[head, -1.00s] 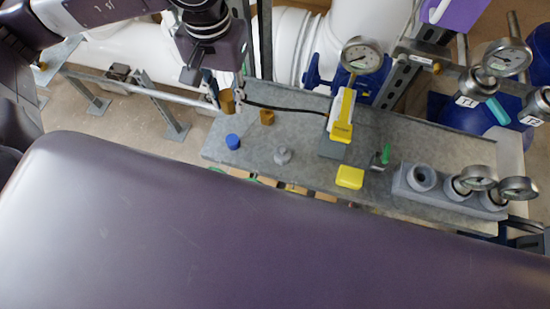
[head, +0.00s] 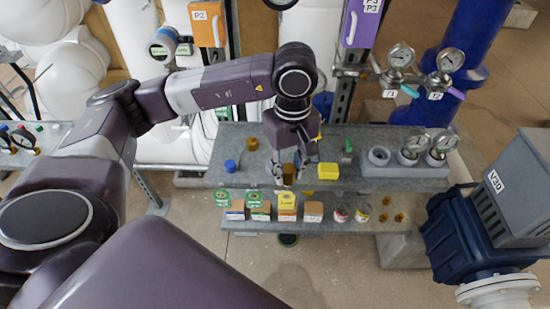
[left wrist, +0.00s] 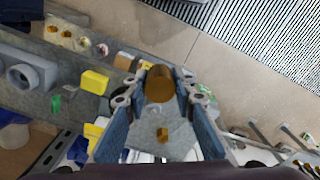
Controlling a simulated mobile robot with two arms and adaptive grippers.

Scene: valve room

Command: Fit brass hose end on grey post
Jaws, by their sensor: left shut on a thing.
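My left gripper (head: 290,164) hangs over the front middle of the grey bench in the head view. It is shut on the brass hose end (head: 289,172). In the left wrist view the brass hose end (left wrist: 159,84) is a brass cylinder between the two blue-grey fingers. I cannot make out the grey post in either view now; the gripper and hose end may hide it. So I cannot tell whether the hose end touches it. My right gripper is in neither view.
The bench (head: 222,147) holds a blue cap (head: 230,166), a small brass piece (head: 252,144), a yellow block (head: 328,171) and a grey gauge block (head: 385,171). Small boxes (head: 287,207) stand on a lower shelf in front. A blue-grey valve unit (head: 470,240) stands at right.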

